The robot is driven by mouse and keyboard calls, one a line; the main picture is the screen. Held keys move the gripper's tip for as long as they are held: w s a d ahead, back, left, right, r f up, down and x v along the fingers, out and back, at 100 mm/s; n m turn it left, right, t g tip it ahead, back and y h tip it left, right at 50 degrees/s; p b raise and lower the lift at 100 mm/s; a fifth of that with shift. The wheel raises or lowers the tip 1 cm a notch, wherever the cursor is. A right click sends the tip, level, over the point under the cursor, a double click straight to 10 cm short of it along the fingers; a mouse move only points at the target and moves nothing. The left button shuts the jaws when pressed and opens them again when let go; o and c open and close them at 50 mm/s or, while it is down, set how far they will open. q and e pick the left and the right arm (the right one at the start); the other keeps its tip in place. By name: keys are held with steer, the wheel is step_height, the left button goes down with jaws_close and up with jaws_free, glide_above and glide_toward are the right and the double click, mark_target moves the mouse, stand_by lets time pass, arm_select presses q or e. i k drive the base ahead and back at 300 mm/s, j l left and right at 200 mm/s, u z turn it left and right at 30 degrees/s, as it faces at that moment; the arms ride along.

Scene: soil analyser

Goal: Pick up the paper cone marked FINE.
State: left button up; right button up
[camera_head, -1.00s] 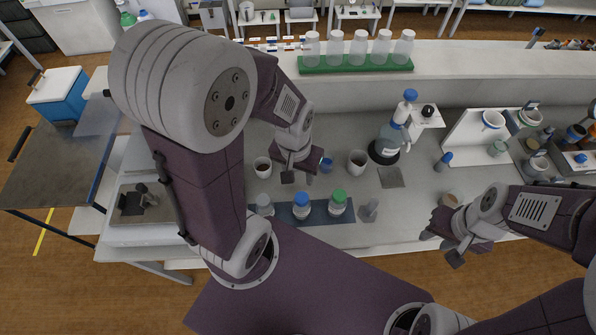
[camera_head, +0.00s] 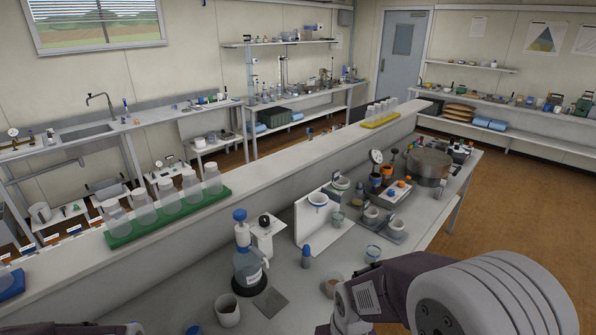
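I cannot read the word FINE on anything in view. I cannot tell whether either is the paper cone. My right arm comes in at the lower right, with its wrist near the bench's front; its fingers are cut off by the bottom edge. Only a sliver of my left arm shows at the bottom left, and its gripper is out of view.
A blue-capped wash bottle (camera_head: 248,265) and a white cup (camera_head: 227,310) stand left of the stand. A green rack (camera_head: 170,215) of bottles is on the raised shelf. Small cups and instruments crowd the bench's far right. A grey square (camera_head: 270,302) lies near the wash bottle.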

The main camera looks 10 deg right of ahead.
mark_target(370, 211)
steer(key=i+l+u, duration=0.25)
steer(key=l+u, duration=0.2)
steer(key=l, duration=1)
steer(key=l+u, duration=0.45)
steer(key=l, duration=1)
